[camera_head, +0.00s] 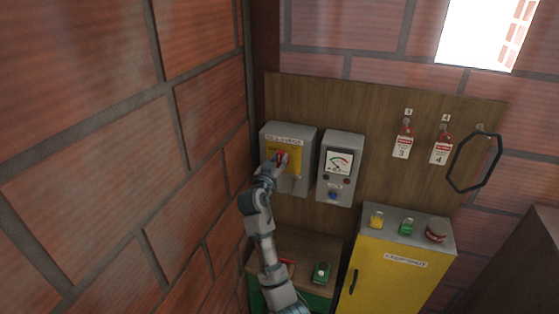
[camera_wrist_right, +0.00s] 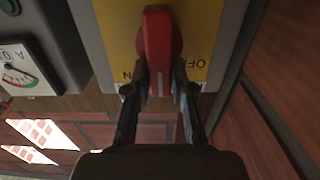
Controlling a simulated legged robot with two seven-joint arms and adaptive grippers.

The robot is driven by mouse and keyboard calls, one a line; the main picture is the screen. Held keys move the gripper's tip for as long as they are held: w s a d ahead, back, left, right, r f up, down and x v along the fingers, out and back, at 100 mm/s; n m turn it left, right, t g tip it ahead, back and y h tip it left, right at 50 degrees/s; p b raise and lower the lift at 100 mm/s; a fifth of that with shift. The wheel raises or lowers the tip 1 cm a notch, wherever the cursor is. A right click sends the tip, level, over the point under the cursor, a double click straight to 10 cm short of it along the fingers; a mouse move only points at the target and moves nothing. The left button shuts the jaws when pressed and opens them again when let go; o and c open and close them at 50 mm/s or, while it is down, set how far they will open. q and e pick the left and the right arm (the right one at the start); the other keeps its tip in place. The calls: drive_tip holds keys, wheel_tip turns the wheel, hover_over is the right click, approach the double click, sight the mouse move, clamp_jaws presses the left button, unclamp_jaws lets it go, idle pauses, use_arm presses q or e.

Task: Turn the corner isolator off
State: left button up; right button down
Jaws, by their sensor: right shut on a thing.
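The corner isolator is a grey box (camera_head: 301,134) with a yellow plate (camera_head: 294,158), mounted on the wooden board beside the brick corner. Its red handle (camera_wrist_right: 158,40) shows in the right wrist view on the yellow plate (camera_wrist_right: 118,40), with "OFF" lettering to its right and a partly hidden label below it. My right gripper (camera_wrist_right: 160,88) is shut on the red handle, one finger on each side. In the head view the right gripper (camera_head: 272,168) covers part of the plate and handle. My left gripper is not in view.
A grey meter box (camera_head: 341,155) hangs right of the isolator. Tagged padlocks (camera_head: 403,143) and a black ring (camera_head: 473,163) hang further right. A yellow cabinet (camera_head: 385,275) with small items on top stands below. The brick wall (camera_head: 190,170) is close on the left.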

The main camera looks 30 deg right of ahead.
drive_tip(key=shift+r, duration=0.1)
drive_tip(key=n, duration=0.1)
drive_tip(key=n+p, duration=0.2)
drive_tip(key=n, duration=0.1)
drive_tip(key=shift+w+a, duration=0.3)
drive_tip(key=shift+w+a+f+n+p, duration=0.2)
drive_tip(key=shift+f+n+p, duration=0.15)
drive_tip(key=shift+n, duration=1.9)
drive_tip(key=shift+w+a+f+n+p, duration=0.2)
drive_tip(key=shift+f+n, duration=0.25)
drive_tip(key=shift+n, duration=1.85)
drive_tip(key=shift+w+a+f+n+p, duration=0.15)
drive_tip(key=shift+f+n+p, duration=0.25)
drive_tip(key=shift+n, duration=1.85)
drive_tip(key=shift+f, duration=0.1)
drive_tip(key=c, duration=1)
unclamp_jaws()
drive_tip(key=shift+w+f, duration=0.1)
drive_tip(key=shift+w, duration=0.2)
